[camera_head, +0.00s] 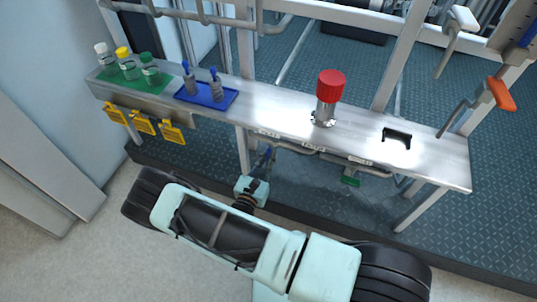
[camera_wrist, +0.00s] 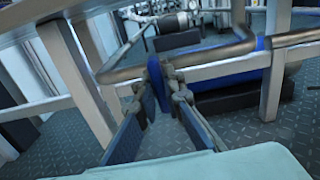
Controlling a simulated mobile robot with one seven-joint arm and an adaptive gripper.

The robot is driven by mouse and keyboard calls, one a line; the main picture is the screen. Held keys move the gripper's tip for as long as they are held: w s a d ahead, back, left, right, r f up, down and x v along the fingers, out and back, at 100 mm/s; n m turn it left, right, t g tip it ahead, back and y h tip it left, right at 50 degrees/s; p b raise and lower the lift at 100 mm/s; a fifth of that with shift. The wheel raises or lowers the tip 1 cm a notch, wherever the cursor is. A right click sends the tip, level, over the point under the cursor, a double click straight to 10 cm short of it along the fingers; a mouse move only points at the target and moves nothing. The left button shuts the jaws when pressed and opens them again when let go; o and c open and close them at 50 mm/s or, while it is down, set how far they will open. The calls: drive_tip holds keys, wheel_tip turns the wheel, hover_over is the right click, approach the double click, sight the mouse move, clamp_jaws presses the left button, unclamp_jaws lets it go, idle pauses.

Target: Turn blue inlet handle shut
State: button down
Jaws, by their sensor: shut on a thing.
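In the head view my gripper (camera_head: 264,160) reaches under the front edge of the metal bench, near the piping. The bench and my own wrist partly hide the handle there, so its exact angle cannot be told.
The metal bench (camera_head: 275,112) stands above my gripper. Pipes (camera_head: 295,149) run under its front edge, with a green handle (camera_head: 350,181) to the right. A red-topped vessel (camera_head: 329,93), a blue tray (camera_head: 207,100) and several bottles stand on the bench.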

drive_tip(key=shift+m, duration=0.3)
drive_tip(key=c, duration=2)
unclamp_jaws()
drive_tip(key=v, duration=1.2)
drive_tip(key=shift+w+r, duration=0.1)
drive_tip(key=shift+r, duration=0.05)
